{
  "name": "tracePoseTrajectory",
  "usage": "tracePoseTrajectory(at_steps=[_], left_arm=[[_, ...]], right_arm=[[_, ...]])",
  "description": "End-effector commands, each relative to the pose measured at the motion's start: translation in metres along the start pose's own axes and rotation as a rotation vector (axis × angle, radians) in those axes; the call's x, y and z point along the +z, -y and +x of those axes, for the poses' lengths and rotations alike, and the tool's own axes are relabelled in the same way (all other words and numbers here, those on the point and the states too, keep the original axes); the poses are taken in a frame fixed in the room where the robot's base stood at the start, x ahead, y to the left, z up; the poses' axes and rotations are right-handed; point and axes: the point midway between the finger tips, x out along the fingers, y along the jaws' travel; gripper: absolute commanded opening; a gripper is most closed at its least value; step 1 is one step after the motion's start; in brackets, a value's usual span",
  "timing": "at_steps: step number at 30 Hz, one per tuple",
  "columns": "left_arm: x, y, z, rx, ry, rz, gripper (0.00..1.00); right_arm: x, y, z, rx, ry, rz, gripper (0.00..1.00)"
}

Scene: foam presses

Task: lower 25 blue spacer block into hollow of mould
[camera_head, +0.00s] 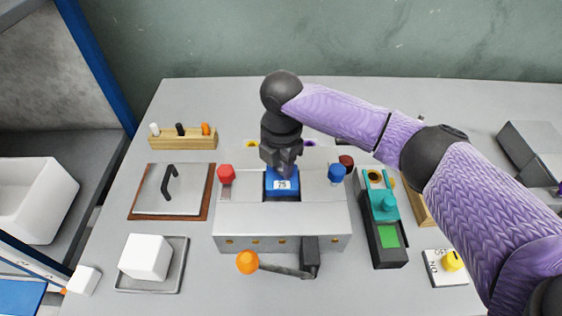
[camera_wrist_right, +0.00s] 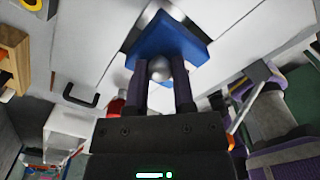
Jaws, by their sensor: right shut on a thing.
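The blue spacer block (camera_head: 272,190) has a white label whose digits are small and could be 25 or 75. It sits at the hollow in the middle of the silver mould (camera_head: 240,215), between its two sides. I cannot tell how deep it is. My right gripper (camera_head: 280,160) is directly above the block. In the right wrist view its two dark fingers (camera_wrist_right: 159,82) are shut on the block's round grey knob, with the blue block (camera_wrist_right: 166,38) beyond the fingertips. My left gripper is not in view.
A red knob (camera_head: 226,174) and a blue knob (camera_head: 337,173) flank the hollow. An orange-ended lever (camera_head: 247,263) is in front. A teal-and-black device (camera_head: 387,220) is at right, a handled plate (camera_head: 178,195) at left, and a white cube (camera_head: 146,257) on a tray.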

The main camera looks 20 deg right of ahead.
Motion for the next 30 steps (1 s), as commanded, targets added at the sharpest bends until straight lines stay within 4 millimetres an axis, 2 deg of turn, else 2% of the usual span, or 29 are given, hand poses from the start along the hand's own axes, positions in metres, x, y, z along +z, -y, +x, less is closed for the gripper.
tracePoseTrajectory(at_steps=[3, 15, 24, 25, 30], left_arm=[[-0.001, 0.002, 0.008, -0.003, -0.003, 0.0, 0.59], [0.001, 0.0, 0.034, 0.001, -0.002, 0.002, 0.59], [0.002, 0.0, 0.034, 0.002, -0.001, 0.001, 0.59], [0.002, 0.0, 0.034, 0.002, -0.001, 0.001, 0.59], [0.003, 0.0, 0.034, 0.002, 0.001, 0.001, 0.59]], right_arm=[[-0.001, 0.0, 0.019, -0.002, -0.001, 0.001, 0.0], [-0.001, 0.0, 0.071, -0.001, -0.002, 0.001, 0.0], [-0.001, 0.0, 0.074, 0.001, -0.001, 0.001, 0.0], [-0.001, -0.001, 0.074, 0.001, -0.001, 0.001, 0.33], [-0.001, 0.0, 0.074, 0.0, -0.001, 0.001, 0.69]])
